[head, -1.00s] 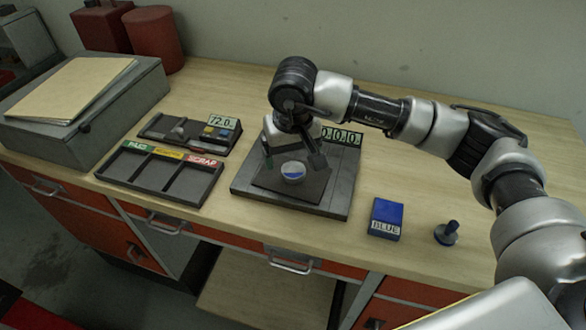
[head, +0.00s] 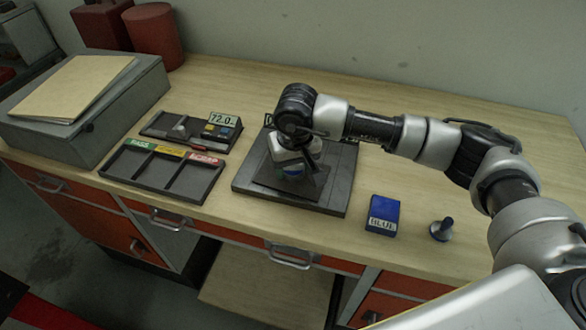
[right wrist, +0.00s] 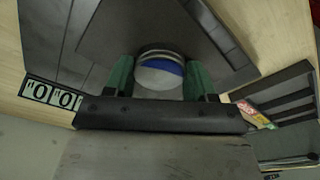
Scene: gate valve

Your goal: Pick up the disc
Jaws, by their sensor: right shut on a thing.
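The disc (right wrist: 160,78) is a round white and blue piece on the dark plate of the scale (head: 330,190). In the right wrist view it lies between the green finger pads of my right gripper (right wrist: 158,84), which is shut on it. In the head view my right gripper (head: 294,172) points down over the scale, and its fingers hide most of the disc. I cannot tell whether the disc is clear of the plate. My left gripper is not in view.
A sorting tray (head: 165,172) with green, yellow and red labels stands left of the scale. Behind it is a device reading 72.0 (head: 222,120). A blue box (head: 383,214) and a small knobbed stamp (head: 441,230) stand to the right. The back right of the bench is clear.

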